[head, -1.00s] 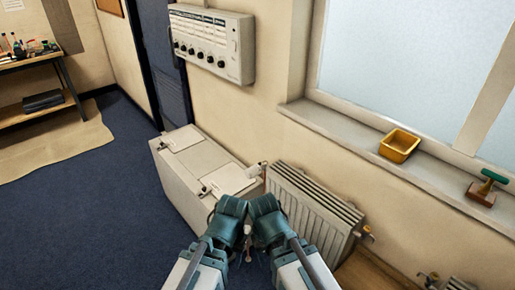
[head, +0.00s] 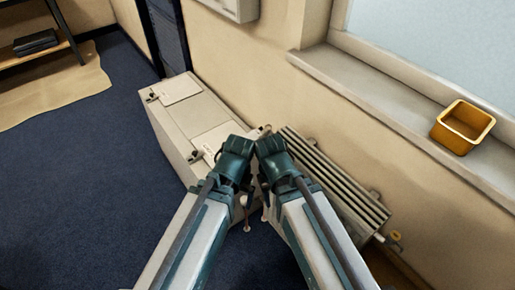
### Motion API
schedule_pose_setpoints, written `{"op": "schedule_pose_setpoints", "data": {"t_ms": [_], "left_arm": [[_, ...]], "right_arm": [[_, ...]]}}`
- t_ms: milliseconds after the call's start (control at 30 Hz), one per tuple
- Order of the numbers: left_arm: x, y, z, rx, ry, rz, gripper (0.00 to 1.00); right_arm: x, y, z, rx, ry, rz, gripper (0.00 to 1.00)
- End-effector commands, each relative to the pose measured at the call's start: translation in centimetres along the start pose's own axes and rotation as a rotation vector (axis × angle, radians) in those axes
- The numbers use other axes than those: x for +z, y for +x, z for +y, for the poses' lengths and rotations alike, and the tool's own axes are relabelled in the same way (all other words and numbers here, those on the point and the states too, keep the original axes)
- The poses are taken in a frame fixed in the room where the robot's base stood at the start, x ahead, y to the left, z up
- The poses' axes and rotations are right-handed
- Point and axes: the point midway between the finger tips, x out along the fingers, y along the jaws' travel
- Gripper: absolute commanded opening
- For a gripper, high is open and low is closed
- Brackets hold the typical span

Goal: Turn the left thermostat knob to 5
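A radiator (head: 335,180) stands against the wall under the window sill. At its left end a small pale fitting (head: 264,131), which looks like the left thermostat knob, shows just above my wrists; the rest of it is hidden and no number is readable. My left gripper (head: 238,150) and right gripper (head: 270,150) are side by side in front of the radiator's left end. Their teal wrists nearly touch. The fingers are hidden or too small to read, so I cannot tell whether they are open or hold anything.
A pale cabinet (head: 165,120) with papers on top stands left of the radiator. A brass-coloured valve (head: 395,236) is at the radiator's right end. A yellow tray (head: 463,127) sits on the sill (head: 390,100). Blue carpet (head: 85,185) is open at left.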

Motion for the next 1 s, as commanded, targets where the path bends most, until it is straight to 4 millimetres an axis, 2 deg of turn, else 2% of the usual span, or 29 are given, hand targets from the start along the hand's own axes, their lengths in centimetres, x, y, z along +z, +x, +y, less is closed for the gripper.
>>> {"op": "schedule_pose_setpoints", "data": {"t_ms": [33, 100, 300, 500, 667, 733, 867, 1000], "left_arm": [[-0.2, 4.0, 0.3, -0.001, 0.0, 0.0, 0.95], [-0.4, 6.5, 0.5, -0.001, -0.001, 0.001, 0.95], [-1.0, 13.4, 0.7, 0.001, -0.014, 0.005, 0.95], [-1.7, 18.7, -0.1, 0.014, -0.052, 0.016, 0.95], [-2.6, 22.2, -1.8, 0.046, -0.107, 0.038, 0.95], [-3.2, 23.6, -3.1, 0.082, -0.144, 0.059, 0.95], [-4.7, 23.9, -5.0, 0.193, -0.181, 0.128, 0.95], [-7.2, 22.5, -5.5, 0.374, -0.153, 0.265, 0.95]], "right_arm": [[-0.2, 4.0, -0.4, 0.001, 0.0, 0.0, 0.5], [-0.4, 6.5, -0.6, 0.002, -0.001, 0.0, 0.5], [-0.8, 13.4, -1.2, 0.004, -0.002, 0.0, 0.5], [-1.1, 18.5, -1.7, 0.006, -0.002, 0.0, 0.5], [-1.3, 21.8, -2.0, 0.008, -0.003, 0.001, 0.5], [-1.4, 23.1, -2.1, 0.008, -0.003, 0.001, 0.5], [-1.4, 23.4, -2.1, 0.009, -0.003, 0.001, 0.5], [-1.4, 23.2, -2.1, 0.009, -0.003, 0.001, 0.5]]}}
